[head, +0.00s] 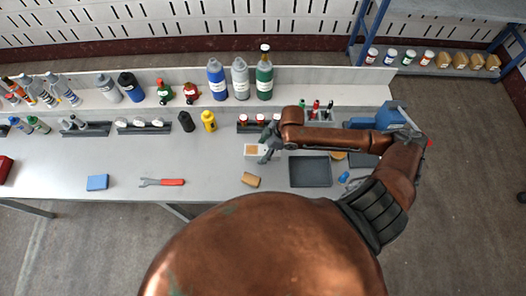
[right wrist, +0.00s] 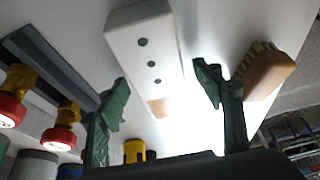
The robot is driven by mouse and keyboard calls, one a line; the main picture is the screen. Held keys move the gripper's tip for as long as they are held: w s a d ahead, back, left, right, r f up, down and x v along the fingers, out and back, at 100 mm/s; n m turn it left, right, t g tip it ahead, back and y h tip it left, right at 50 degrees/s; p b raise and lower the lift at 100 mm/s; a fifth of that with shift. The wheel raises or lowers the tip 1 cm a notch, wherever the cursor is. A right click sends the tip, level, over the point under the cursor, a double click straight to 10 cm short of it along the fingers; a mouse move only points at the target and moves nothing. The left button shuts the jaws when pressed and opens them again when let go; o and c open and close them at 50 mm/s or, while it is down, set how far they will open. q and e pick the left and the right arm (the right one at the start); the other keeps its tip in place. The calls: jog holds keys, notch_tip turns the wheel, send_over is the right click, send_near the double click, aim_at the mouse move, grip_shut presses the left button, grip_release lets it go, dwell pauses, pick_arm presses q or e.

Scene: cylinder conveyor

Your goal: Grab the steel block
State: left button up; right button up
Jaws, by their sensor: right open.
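A pale grey-white block (head: 252,151) with a tan patch lies on the workbench, left of my right forearm. It looks like the steel block, but I cannot be sure of the material. In the right wrist view a pale block (right wrist: 143,45) with three dark holes lies ahead, beyond and between the fingertips. My right gripper (head: 268,145) is at the block's right end in the head view. In the right wrist view its green fingers (right wrist: 164,88) are spread apart with nothing clamped between them; contact cannot be told. My left gripper is not in view.
A tan brush (head: 250,180) lies just in front of the block; it also shows in the right wrist view (right wrist: 266,73). A dark tray (head: 310,172) is to the right. A yellow bottle (head: 209,121) and racks stand behind. The bench's left-middle is mostly clear.

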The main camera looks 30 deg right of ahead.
jog(key=shift+c, duration=0.3)
jog(key=c, duration=1.5)
jog(key=shift+r, duration=0.1)
